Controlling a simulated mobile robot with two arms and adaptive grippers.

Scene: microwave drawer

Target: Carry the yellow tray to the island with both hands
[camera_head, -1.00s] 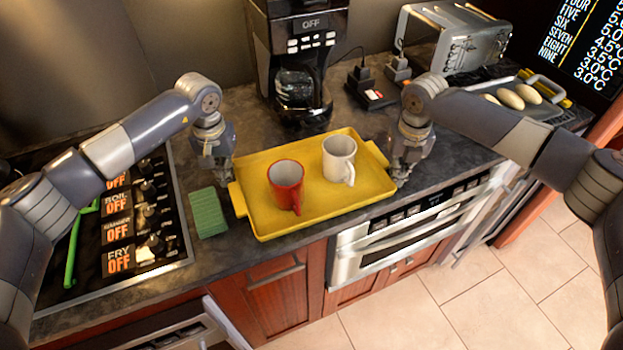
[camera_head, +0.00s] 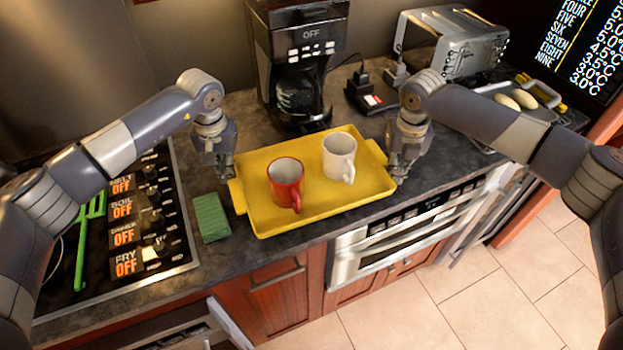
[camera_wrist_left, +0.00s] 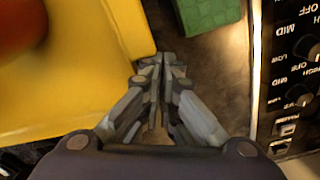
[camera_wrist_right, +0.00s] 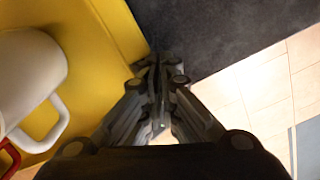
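The yellow tray (camera_head: 325,205) is held at the countertop's front, seemingly just above it, roughly level. A red mug (camera_head: 286,183) and a white mug (camera_head: 339,157) stand upright on it. My left gripper (camera_head: 226,178) is at the tray's left end, its fingers shut at the handle; the left wrist view shows the tray (camera_wrist_left: 95,75) against the fingertips (camera_wrist_left: 158,62). My right gripper (camera_head: 398,178) is shut at the right end; in the right wrist view the tray edge (camera_wrist_right: 122,35) meets the fingertips (camera_wrist_right: 158,65). The fingers hide the exact contact.
A green sponge (camera_head: 211,218) lies left of the tray, near the stove (camera_head: 165,215). A coffee maker (camera_head: 300,65) stands behind the tray. A toaster (camera_head: 452,42) and a tray of oval items (camera_head: 520,98) are at the back right. Tiled floor (camera_head: 450,290) is open at lower right.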

